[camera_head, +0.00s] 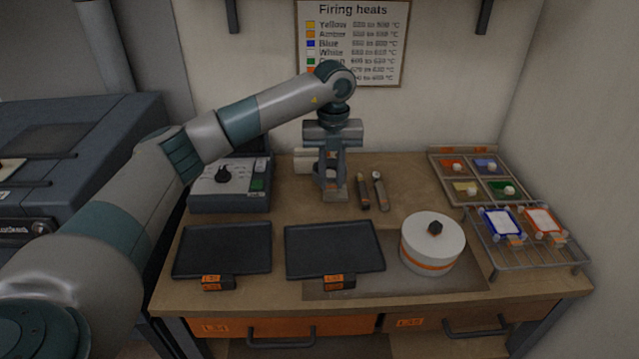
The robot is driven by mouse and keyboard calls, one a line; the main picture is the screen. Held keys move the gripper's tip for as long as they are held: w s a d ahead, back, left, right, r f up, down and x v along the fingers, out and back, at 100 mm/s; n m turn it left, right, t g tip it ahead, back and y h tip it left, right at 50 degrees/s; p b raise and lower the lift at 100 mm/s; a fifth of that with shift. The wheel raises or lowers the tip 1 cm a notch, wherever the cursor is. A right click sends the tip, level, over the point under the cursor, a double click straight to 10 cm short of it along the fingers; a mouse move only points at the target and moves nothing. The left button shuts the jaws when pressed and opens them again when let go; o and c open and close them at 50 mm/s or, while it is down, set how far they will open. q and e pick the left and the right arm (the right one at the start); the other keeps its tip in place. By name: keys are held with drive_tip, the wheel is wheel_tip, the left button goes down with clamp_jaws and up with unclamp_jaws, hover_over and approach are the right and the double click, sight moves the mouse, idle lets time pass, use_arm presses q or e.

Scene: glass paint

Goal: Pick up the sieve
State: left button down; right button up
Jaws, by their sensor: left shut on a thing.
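My left gripper (334,190) points straight down at the back of the wooden worktable. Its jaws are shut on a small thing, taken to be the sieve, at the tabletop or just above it. The fingers hide most of it, so its shape and whether it touches the table cannot be told. My right gripper is not in view.
Two slim tools (380,190) stand close right of the gripper. A white round pot with a black knob (432,252), two dark trays (335,248) (222,250), a control box (228,190), a paint tray (463,171) and a wire rack (567,252) crowd the table.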

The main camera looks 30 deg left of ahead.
use_arm(q)
drive_tip(key=shift+s+d+r, duration=0.1)
drive_tip(key=shift+d+r, duration=0.15)
drive_tip(key=shift+d, duration=0.1)
idle(0.4)
drive_tip(key=m, duration=0.1)
drive_tip(key=s+d+m, duration=0.1)
drive_tip(key=m, duration=0.1)
drive_tip(key=shift+s+d+f+m, duration=0.2)
drive_tip(key=shift+f+m, duration=0.05)
drive_tip(key=shift+m, duration=0.15)
drive_tip(key=s+d+f+n, duration=0.1)
drive_tip(key=s+d+n, duration=0.3)
drive_tip(key=s+n, duration=0.6)
drive_tip(key=s+d+f+n, duration=0.2)
drive_tip(key=s+d+n, duration=0.3)
drive_tip(key=n, duration=1.8)
drive_tip(key=shift+s+d+n, duration=0.25)
drive_tip(key=shift+s+n, duration=0.05)
drive_tip(key=shift+s, duration=2.25)
